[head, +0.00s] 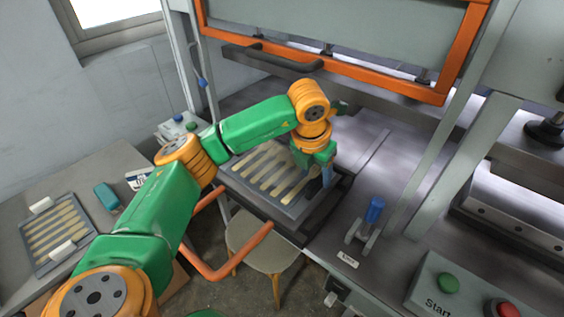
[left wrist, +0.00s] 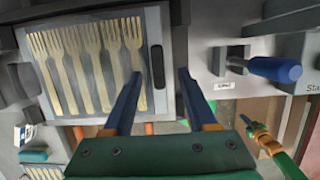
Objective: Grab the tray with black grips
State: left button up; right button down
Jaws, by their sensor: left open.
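A grey tray (head: 291,208) with several wooden pieces lies at the front of the press bed. In the left wrist view the tray (left wrist: 155,25) shows wooden forks side by side and a black grip (left wrist: 157,66) on its right edge. My left gripper (head: 324,178) is over the tray's right end in the head view. In the left wrist view my left gripper (left wrist: 159,74) is open, its fingertips on either side of the black grip. I cannot tell whether they touch it.
A second tray (head: 36,262) with white grips lies on the left table, near a teal object (head: 106,196). A blue-handled clamp (head: 373,212) stands right of the press tray. A control box (head: 447,284) is at lower right; a stool (head: 262,246) stands below.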

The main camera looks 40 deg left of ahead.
aim_at(315, 183)
pick_arm(q)
jog(key=x, duration=0.2)
jog(key=p+x, duration=0.1)
jog(key=shift+s+a+f, duration=0.25)
jog(key=shift+s+f, duration=0.05)
jog(key=shift+w+f, duration=0.3)
jog(key=shift+w, duration=0.15)
jog(key=shift+s+r, duration=0.15)
jog(key=shift+s, duration=0.1)
grip_shut()
jog(key=shift+w, duration=0.1)
